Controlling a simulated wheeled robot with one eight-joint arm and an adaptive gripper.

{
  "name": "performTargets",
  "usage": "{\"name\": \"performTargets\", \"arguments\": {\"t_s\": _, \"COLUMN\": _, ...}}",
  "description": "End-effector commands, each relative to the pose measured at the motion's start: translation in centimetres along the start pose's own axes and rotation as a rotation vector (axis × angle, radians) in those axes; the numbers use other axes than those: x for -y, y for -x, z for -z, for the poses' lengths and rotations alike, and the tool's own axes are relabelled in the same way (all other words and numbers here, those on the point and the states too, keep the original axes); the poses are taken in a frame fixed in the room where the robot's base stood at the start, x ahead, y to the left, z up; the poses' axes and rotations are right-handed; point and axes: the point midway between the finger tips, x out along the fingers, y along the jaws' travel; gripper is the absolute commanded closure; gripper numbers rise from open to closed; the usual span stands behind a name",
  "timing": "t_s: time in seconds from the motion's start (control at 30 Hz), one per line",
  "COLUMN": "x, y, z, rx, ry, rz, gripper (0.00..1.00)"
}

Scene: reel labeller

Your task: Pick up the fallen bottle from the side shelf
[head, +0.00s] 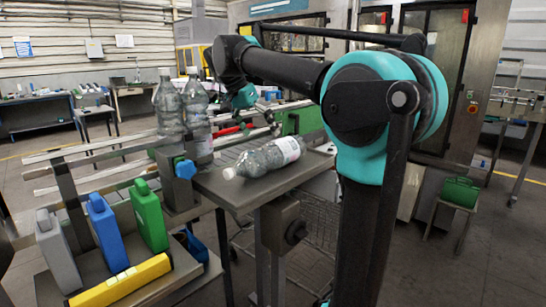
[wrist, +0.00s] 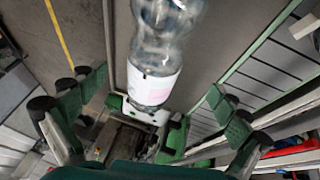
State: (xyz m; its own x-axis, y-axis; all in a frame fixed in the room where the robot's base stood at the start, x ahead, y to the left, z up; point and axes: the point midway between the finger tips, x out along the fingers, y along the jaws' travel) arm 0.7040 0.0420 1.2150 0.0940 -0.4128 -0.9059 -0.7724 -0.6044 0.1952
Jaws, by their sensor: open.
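The fallen bottle (head: 265,158), clear with a white label, lies on its side on the grey side shelf (head: 243,192). Its white cap points left and its labelled end points right. In the wrist view the bottle (wrist: 165,35) runs out of the top of the picture, its labelled end towards me and its cap out of frame. My gripper (head: 250,100) is above and behind the bottle in the head view. In the wrist view my gripper (wrist: 155,92) is open, with fingers spread left and right of the labelled end. I see no finger touching it.
Two upright clear bottles (head: 168,105) (head: 197,108) stand left of the shelf by the conveyor rails (head: 100,150). Grey, blue (head: 107,232) and green (head: 148,215) jugs stand lower left beside a yellow bar (head: 120,283). A wire cart (head: 315,222) is under the shelf.

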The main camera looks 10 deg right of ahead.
Motion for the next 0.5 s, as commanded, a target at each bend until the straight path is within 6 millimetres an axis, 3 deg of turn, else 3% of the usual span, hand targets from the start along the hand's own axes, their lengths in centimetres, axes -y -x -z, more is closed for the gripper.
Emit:
{"name": "performTargets", "arguments": {"t_s": 0.1, "x": 0.0, "y": -2.0, "z": 0.0, "rx": 0.0, "ry": 0.0, "rz": 0.0, "gripper": 0.0}}
{"name": "performTargets", "arguments": {"t_s": 0.5, "x": -0.4, "y": -5.5, "z": 0.1, "rx": 0.0, "ry": 0.0, "rz": -0.001, "gripper": 0.0}}
